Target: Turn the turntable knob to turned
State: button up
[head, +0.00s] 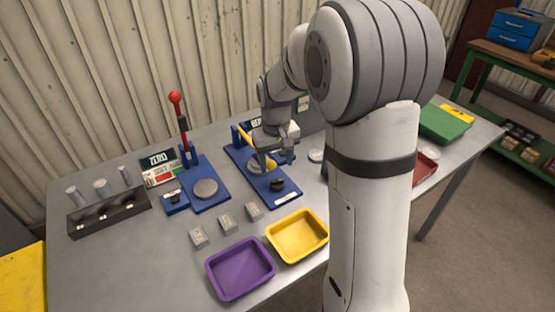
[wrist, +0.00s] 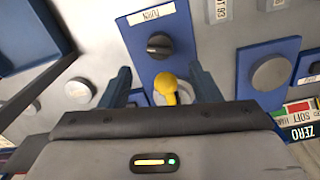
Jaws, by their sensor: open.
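The turntable knob is a dark round knob (head: 276,186) on a blue base plate (head: 262,193), near a white label. In the wrist view the knob (wrist: 160,45) sits below the label, which seems to read TURN (wrist: 152,13). A raised ridge crosses its top. My gripper (head: 268,160) is open above the plate, behind the knob in the head view. In the wrist view its two fingers (wrist: 160,78) are spread, with the knob beyond their tips and nothing held. A yellow rounded piece (wrist: 168,84) shows between the fingers, above a pale disc partly hidden by my gripper.
A red-knobbed lever (head: 175,98) stands left on another blue base with a grey disc (head: 205,188). Small grey blocks (head: 227,224), a purple tray (head: 240,269) and a yellow tray (head: 298,235) lie in front. A dark rack (head: 110,211) is at the left.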

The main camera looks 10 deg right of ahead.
aim_at(277, 181)
jog(key=shift+f+n, duration=0.3)
notch_tip(277, 181, down, 7)
jog(key=shift+f, duration=0.1)
jog(key=c, duration=1)
jog(key=shift+m, duration=0.8)
jog(key=o, duration=1)
